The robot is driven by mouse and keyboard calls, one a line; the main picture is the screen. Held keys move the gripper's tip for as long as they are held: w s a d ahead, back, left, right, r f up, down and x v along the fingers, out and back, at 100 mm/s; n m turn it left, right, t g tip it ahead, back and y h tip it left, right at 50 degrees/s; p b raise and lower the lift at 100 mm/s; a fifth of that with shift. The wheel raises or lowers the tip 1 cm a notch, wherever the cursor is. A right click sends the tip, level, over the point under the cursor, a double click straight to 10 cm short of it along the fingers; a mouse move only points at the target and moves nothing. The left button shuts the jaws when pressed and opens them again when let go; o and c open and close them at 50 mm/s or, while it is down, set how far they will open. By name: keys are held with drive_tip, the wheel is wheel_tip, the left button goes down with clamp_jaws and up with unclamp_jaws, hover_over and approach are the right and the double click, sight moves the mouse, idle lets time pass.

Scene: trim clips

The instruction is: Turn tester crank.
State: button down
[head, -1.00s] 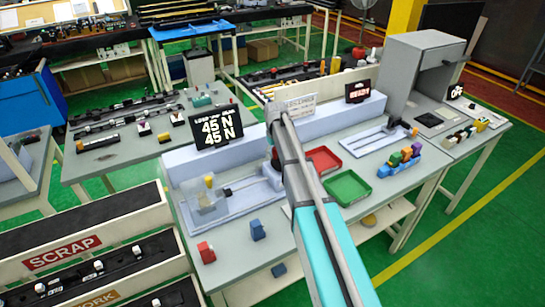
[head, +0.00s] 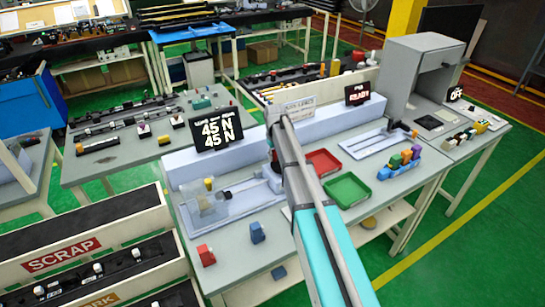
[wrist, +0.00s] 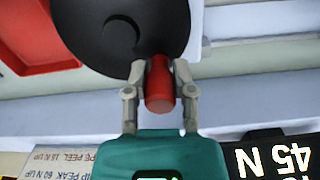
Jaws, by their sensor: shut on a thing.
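The tester crank is a black disc (wrist: 120,30) with a red cylindrical handle (wrist: 158,100) in the wrist view. My gripper (wrist: 160,72) is shut on this handle, with one finger on each side. In the head view my arm hides most of the crank and gripper. The tester (head: 232,200) is a pale bench fixture with a clear guard at its left end. Its display (head: 216,131) reads 45 N on two lines, and part of this reading shows in the wrist view.
A red tray (head: 322,163) and a green tray (head: 347,191) lie right of my arm. A blue block (head: 257,232) and a red block (head: 206,255) stand at the bench's front left. A blue rack with coloured clips (head: 400,165) stands further right.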

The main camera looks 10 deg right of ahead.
drive_tip(key=shift+w+d+m, duration=0.15)
drive_tip(key=shift+w+m, duration=0.05)
drive_tip(key=shift+m, duration=0.45)
drive_tip(key=shift+w+d+m, duration=0.1)
drive_tip(key=shift+w+m, duration=0.05)
drive_tip(key=shift+m, duration=0.5)
drive_tip(key=shift+c, duration=2.3)
unclamp_jaws()
drive_tip(key=shift+s, duration=0.15)
drive_tip(key=s+a, duration=0.1)
drive_tip(key=s, duration=2.8)
drive_tip(key=shift+s+a, duration=0.2)
drive_tip(key=shift+a, duration=0.05)
